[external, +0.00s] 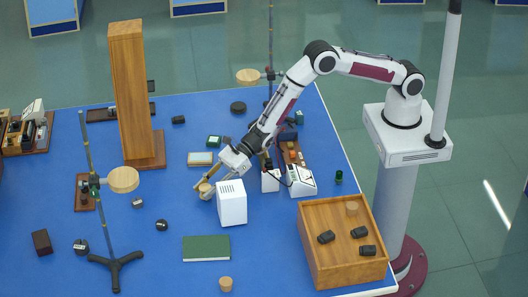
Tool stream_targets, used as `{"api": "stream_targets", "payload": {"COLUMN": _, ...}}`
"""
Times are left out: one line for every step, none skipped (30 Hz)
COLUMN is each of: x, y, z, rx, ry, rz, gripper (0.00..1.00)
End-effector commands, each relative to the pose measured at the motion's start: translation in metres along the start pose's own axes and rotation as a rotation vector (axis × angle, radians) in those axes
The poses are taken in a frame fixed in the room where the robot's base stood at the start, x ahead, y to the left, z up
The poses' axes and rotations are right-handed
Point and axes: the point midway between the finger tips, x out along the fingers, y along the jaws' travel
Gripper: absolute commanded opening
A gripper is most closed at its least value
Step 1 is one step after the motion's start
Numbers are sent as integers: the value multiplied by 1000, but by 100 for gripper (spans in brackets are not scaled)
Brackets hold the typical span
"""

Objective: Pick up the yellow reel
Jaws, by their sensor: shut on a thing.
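My gripper (207,187) reaches down and left from the arm, low over the blue table, just left of the white box. It is shut on a small round tan-yellow piece, which I take to be the yellow reel (205,189). The fingers partly cover the reel. I cannot tell whether it touches the table.
The white box (232,203) stands close to the right of my gripper. A green book (206,248) lies in front, and a tall wooden column (129,90) stands behind left. An open wooden crate (340,270) holds several dark pieces. Two thin stands (100,215) (270,45) rise high.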

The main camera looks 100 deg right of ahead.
Motion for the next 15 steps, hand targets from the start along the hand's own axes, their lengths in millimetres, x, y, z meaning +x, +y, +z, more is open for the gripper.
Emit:
{"api": "stream_targets", "payload": {"x": -2, "y": 0, "z": 5, "rx": -1, "ry": -1, "rz": 0, "gripper": 11}}
{"api": "stream_targets", "payload": {"x": -3, "y": 0, "z": 8, "rx": -1, "ry": -1, "rz": 0, "gripper": 11}}
{"api": "stream_targets", "payload": {"x": -5, "y": 0, "z": 12, "rx": -2, "ry": -1, "rz": -1, "gripper": 11}}
{"api": "stream_targets", "payload": {"x": -6, "y": 0, "z": 15, "rx": -1, "ry": -1, "rz": -1, "gripper": 11}}
{"api": "stream_targets", "payload": {"x": -8, "y": 0, "z": 18, "rx": -1, "ry": -1, "rz": -1, "gripper": 11}}
{"api": "stream_targets", "payload": {"x": -10, "y": 0, "z": 24, "rx": 0, "ry": -2, "rz": -1, "gripper": 11}}
{"api": "stream_targets", "payload": {"x": -11, "y": 0, "z": 28, "rx": 0, "ry": -3, "rz": -1, "gripper": 11}}
{"api": "stream_targets", "payload": {"x": -13, "y": 0, "z": 32, "rx": 0, "ry": -2, "rz": -1, "gripper": 11}}
{"api": "stream_targets", "payload": {"x": -15, "y": 0, "z": 36, "rx": -1, "ry": -2, "rz": -1, "gripper": 11}}
{"api": "stream_targets", "payload": {"x": -17, "y": 0, "z": 40, "rx": -2, "ry": -2, "rz": -1, "gripper": 11}}
{"api": "stream_targets", "payload": {"x": -18, "y": 0, "z": 44, "rx": -1, "ry": -2, "rz": -1, "gripper": 11}}
{"api": "stream_targets", "payload": {"x": -20, "y": 0, "z": 49, "rx": 0, "ry": -2, "rz": -1, "gripper": 11}}
{"api": "stream_targets", "payload": {"x": -22, "y": 0, "z": 53, "rx": 0, "ry": -3, "rz": -1, "gripper": 11}}
{"api": "stream_targets", "payload": {"x": -23, "y": 0, "z": 57, "rx": -1, "ry": -3, "rz": -1, "gripper": 11}}
{"api": "stream_targets", "payload": {"x": -25, "y": 0, "z": 60, "rx": -1, "ry": -1, "rz": -1, "gripper": 11}}
